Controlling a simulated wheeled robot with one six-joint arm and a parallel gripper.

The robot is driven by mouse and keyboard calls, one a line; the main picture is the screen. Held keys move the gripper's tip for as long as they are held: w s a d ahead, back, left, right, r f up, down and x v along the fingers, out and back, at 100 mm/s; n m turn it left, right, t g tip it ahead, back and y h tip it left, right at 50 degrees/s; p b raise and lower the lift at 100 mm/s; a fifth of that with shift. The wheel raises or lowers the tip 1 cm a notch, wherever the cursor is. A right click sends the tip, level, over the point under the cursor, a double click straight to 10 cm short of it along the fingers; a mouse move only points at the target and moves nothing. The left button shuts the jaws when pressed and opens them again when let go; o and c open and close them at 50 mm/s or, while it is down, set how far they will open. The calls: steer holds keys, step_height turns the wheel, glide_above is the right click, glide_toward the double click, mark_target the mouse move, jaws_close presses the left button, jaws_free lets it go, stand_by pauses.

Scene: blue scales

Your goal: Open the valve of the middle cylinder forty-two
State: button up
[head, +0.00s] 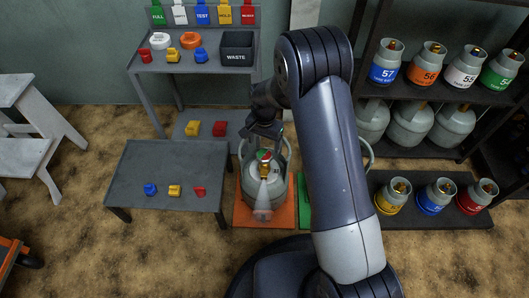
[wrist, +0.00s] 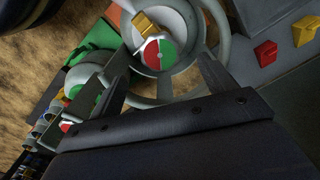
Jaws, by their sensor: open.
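A grey gas cylinder (head: 262,188) stands upright on an orange scale (head: 240,215), with a brass fitting and a knob marked green, red and white (head: 264,156) on top. In the wrist view, this knob (wrist: 160,53) lies inside the cylinder's ring-shaped collar (wrist: 218,22). My gripper (head: 265,134) is open just above and behind the knob. In the wrist view, my gripper's (wrist: 162,64) two fingers point toward the knob from either side; I cannot tell whether they touch it. No number is legible on this cylinder. My arm hides much of the neighbouring cylinder.
A green scale (wrist: 92,38) lies beside the orange one. A low grey table (head: 165,165) with blue, yellow and red pieces stands left. A dark shelf (head: 450,95) with several numbered cylinders is at right; more small cylinders stand on a dark low platform (head: 480,220).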

mark_target(265, 154)
step_height(265, 154, down, 6)
steer(key=shift+b, duration=0.85)
steer(key=shift+c, duration=0.3)
steer(key=c, duration=0.9)
